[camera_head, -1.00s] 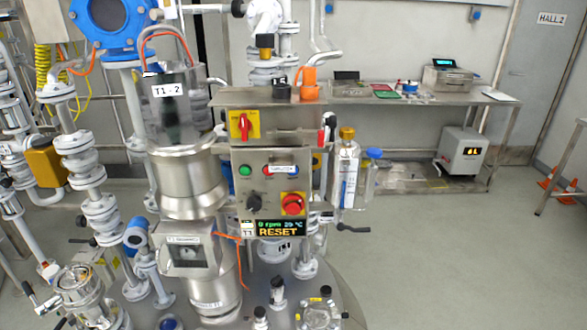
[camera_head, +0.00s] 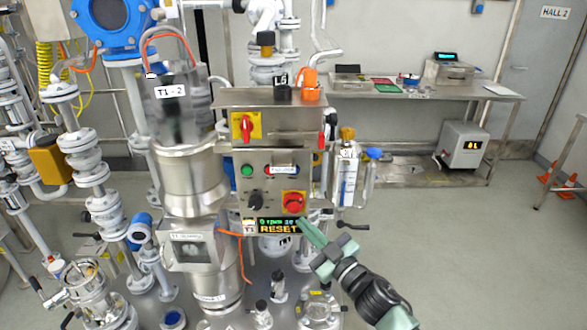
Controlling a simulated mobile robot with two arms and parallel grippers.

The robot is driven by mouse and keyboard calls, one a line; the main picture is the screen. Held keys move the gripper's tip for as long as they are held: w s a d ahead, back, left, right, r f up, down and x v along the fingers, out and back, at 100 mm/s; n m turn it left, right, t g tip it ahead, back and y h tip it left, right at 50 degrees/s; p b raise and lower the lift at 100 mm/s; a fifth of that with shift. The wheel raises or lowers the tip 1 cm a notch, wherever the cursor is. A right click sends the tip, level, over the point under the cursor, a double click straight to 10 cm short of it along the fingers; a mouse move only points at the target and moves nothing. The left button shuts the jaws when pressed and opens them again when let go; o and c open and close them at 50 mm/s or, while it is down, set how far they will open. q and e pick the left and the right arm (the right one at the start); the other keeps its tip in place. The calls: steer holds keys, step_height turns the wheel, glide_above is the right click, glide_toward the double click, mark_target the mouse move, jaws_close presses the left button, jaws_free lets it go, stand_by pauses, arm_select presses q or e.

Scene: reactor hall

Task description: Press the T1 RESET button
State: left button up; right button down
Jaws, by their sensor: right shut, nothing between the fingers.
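The steel control box (camera_head: 270,185) stands upright at the middle. The small lettering on the controls is too small to read. My right gripper (camera_head: 308,228) is shut and empty, its greenish fingers overlapping the display's right end; contact cannot be told. My left gripper is not in view.
A red rotary switch on yellow (camera_head: 245,126) sits above the box. The T1-2 vessel (camera_head: 180,110) and white piping crowd the left. Bottles (camera_head: 345,170) hang right of the box. A steel bench (camera_head: 420,92) stands behind.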

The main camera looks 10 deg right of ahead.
step_height(320, 180, up, 8)
steer(key=s+a+n+y, duration=0.1)
steer(key=a+n+y, duration=0.1)
steer(key=y, duration=0.1)
steer(key=shift+s+a+r, duration=0.2)
steer(key=shift+a+r, duration=0.05)
steer(key=shift+w, duration=0.1)
steer(key=shift+w+d+b, duration=0.3)
steer(key=shift+w+b, duration=0.15)
steer(key=shift+w, duration=0.95)
steer(key=shift+w+d+b, duration=0.3)
steer(key=shift+w+b, duration=0.1)
steer(key=shift+w, duration=1.05)
steer(key=shift+w+d+b, duration=0.3)
steer(key=shift+w+b, duration=0.15)
steer(key=shift+w, duration=0.95)
steer(key=shift+w, duration=0.1)
steer(key=shift+w, duration=0.3)
